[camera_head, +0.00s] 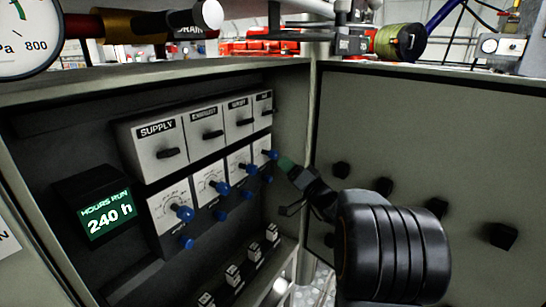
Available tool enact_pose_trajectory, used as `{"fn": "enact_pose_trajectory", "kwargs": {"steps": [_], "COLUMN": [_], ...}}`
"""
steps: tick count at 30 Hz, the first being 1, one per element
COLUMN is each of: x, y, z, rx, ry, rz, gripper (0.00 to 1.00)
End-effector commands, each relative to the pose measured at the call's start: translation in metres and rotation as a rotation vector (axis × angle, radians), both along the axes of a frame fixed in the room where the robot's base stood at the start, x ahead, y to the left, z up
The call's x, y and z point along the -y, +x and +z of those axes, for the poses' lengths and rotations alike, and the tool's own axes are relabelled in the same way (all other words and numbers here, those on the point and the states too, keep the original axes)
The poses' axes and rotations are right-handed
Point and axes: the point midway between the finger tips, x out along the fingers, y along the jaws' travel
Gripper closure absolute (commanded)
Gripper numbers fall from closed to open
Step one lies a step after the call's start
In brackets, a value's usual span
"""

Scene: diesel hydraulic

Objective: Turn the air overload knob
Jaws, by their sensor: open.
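An open grey cabinet holds an upper row of white switch panels and a lower row of white dial panels with blue knobs. The far-right upper label is too small to read surely. Below it is the rightmost blue knob (270,155), which I take for the air overload knob. My gripper (284,163) reaches in from the right, its greenish tip right beside this knob. It is open, but its fingers are small and partly hidden. I cannot tell whether it touches the knob or has it between the fingers.
The SUPPLY switch panel (156,145) and an hours-run display (101,207) are at left. Other blue knobs, such as the leftmost one (183,213), stick out close by. The open cabinet door (430,125) with dark knobs stands at right, behind my arm. Small switches line the cabinet bottom.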

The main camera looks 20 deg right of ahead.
Motion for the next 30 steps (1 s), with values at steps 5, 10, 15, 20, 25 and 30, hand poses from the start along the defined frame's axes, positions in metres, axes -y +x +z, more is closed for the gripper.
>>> {"fn": "enact_pose_trajectory", "kwargs": {"steps": [5,10,15,20,25,30], "x": [-0.010,-0.016,-0.019,-0.021,-0.021,-0.021], "y": [0.030,0.050,0.061,0.065,0.065,0.065], "z": [0.009,0.015,0.018,0.019,0.019,0.019], "rx": [0.000,0.000,-0.001,-0.001,-0.001,-0.001], "ry": [0.000,0.001,0.001,0.001,0.001,0.001], "rz": [0.003,0.002,0.001,0.000,0.000,0.000], "gripper": [0.44,0.44,0.44,0.44,0.44,0.53]}}
